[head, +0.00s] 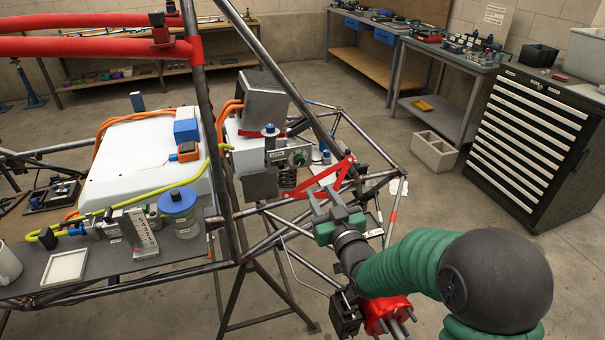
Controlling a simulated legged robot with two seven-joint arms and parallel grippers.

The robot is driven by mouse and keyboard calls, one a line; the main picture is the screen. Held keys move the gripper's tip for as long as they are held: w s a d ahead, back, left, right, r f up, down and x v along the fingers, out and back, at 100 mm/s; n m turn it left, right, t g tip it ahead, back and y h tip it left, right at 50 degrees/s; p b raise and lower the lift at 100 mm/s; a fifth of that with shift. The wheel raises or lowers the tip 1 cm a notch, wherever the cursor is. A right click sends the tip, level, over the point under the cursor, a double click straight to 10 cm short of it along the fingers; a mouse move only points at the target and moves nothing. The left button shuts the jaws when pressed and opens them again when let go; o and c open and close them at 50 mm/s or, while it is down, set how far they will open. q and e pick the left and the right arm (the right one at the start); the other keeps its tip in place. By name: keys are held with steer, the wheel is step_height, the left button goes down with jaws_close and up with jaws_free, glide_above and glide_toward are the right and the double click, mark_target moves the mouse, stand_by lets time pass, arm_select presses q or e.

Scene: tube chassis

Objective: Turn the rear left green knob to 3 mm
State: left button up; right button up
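A small round knob with a green face (298,159) sits on the grey block beside a white label, at the middle of the chassis. I cannot tell for sure whether it is the rear left green knob, and no scale is readable. My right gripper (325,199) reaches in from the lower right, below and to the right of this knob. My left gripper is not in view.
A red triangular arm (328,178) and dark chassis tubes (232,215) lie close to my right gripper. A red hub (386,312) is below my arm. A tray shelf at left holds a blue-lidded jar (180,212).

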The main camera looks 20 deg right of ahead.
mark_target(300, 163)
steer(key=w, duration=0.8)
steer(key=w+a, duration=0.1)
steer(key=w, duration=0.4)
steer(key=shift+w+a, duration=0.1)
steer(key=shift+w+d+r, duration=0.1)
steer(key=shift+w+d, duration=0.1)
steer(key=shift+d, duration=0.1)
steer(key=shift+a, duration=0.15)
jaws_close()
